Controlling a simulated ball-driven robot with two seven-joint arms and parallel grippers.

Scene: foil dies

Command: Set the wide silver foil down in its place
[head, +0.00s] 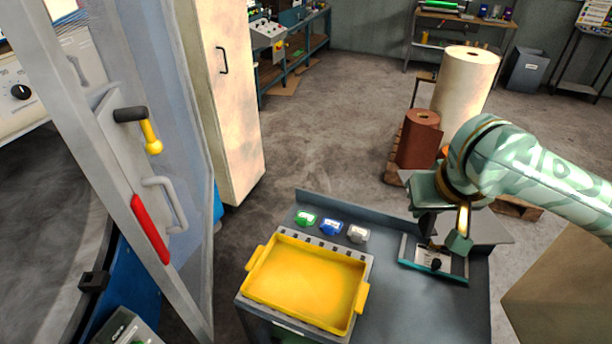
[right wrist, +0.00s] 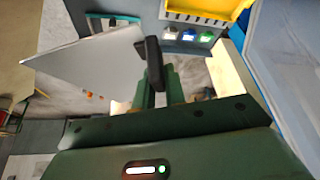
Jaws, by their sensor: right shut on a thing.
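The wide silver foil (head: 487,230) is a flat grey sheet beside my right gripper (head: 444,238), above the right part of the bench. In the right wrist view the foil (right wrist: 85,68) is a broad pale sheet reaching left from the fingers (right wrist: 158,85). My right gripper is shut on it; the exact grip is partly hidden by the fingers and a dark piece. Below and just left of the foil, a teal-edged plate (head: 420,256) with a black knob (head: 436,264) lies on the bench. My left gripper is not in view.
A yellow tray (head: 305,283) sits on the grey bench (head: 410,310). Green (head: 306,218), blue (head: 330,227) and silver (head: 358,234) small pieces lie behind it. A cardboard-coloured box (head: 565,290) stands right of the bench. The bench's front right is clear.

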